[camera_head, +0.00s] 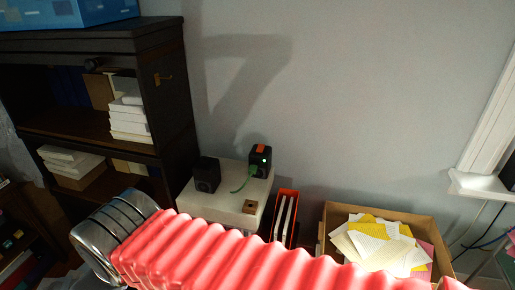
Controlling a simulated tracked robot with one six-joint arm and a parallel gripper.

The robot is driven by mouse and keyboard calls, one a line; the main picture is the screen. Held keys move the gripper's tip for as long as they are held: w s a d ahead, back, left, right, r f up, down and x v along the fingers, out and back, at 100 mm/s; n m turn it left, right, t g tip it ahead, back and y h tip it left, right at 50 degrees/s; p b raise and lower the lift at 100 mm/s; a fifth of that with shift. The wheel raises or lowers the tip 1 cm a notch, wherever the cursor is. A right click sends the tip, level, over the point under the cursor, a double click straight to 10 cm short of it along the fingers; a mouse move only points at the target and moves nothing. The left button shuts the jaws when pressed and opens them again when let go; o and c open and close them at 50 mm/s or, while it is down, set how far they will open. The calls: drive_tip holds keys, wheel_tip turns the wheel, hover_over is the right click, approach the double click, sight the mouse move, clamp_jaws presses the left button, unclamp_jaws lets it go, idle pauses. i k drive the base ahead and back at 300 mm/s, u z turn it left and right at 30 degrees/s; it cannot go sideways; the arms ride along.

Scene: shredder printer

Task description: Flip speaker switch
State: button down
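Two small black speakers stand on a white cabinet against the wall. The left speaker (207,174) is upright near the cabinet's left edge. The right speaker (261,160) is upright at the back right, with a small green light on its front and an orange patch on top. A green strip or cable (243,181) lies in front of it. I cannot make out a switch or its position.
The white cabinet (230,212) bears a small brown block (249,206). A dark shelf unit (150,95) stands left. A red holder (292,196) and a cardboard box of papers (413,218) stand right. The wall area above the speakers is clear.

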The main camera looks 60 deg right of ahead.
sight(261, 147)
drive_tip(key=i, duration=2.25)
drive_tip(key=z, duration=2.55)
